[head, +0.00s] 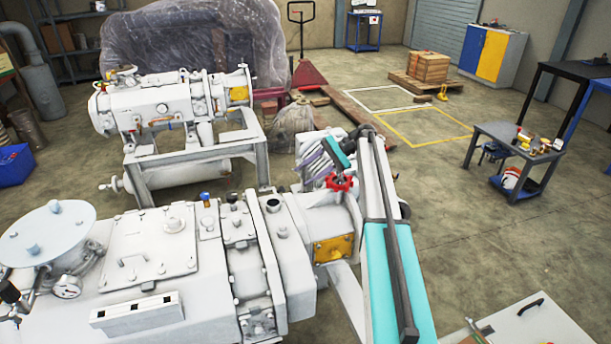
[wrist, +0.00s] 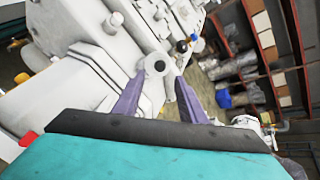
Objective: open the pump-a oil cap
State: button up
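The near white pump (head: 160,240) fills the lower left of the head view; its casing also shows in the wrist view (wrist: 75,75). A pale round fitting with a dark centre (wrist: 158,66) appears between my fingertips in the wrist view. It looks like the round fitting (head: 272,205) on top of the pump's right part. I cannot tell whether it is the oil cap; no label is readable. My gripper (head: 314,165), with purple fingers, is above and beyond it in the head view. In the wrist view my gripper (wrist: 160,78) is open and empty, apparently apart from the fitting.
A blue knob (head: 205,197) and a dark knob (head: 232,197) stand on the pump top. A second white pump (head: 165,105) sits on a frame behind. A tool cart (head: 515,140) stands right; floor between is clear.

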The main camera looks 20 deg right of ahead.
jog(key=shift+c, duration=0.2)
